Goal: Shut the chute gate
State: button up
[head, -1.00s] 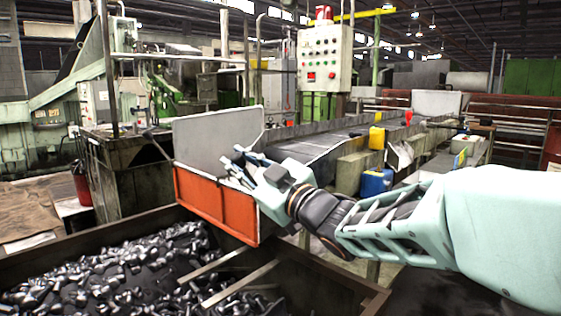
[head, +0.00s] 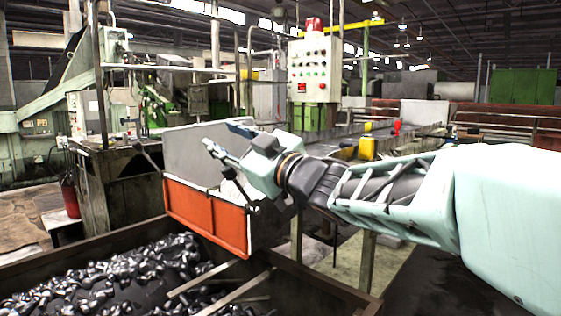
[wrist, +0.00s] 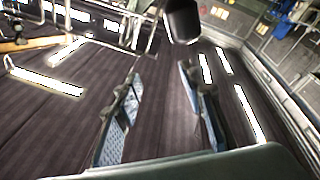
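The chute's orange-red front panel (head: 207,216) hangs at its near end, over the bolt bin; I take this panel to be the gate, but I cannot tell for certain. A pale grey plate (head: 188,146) stands upright behind it. My gripper (head: 222,138) is in front of the plate and above the panel's top edge, its fingers spread and pointing up and left. Nothing is between the fingers, and I see no clear contact. My wrist hides part of the chute.
A bin (head: 330,278) with many dark metal bolts (head: 110,280) lies below the chute. A control box (head: 314,63) with a red lamp stands behind. A yellow container (head: 367,149) sits farther along the chute.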

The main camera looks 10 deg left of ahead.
jog(key=shift+s+r, duration=0.1)
jog(key=shift+r, duration=1.3)
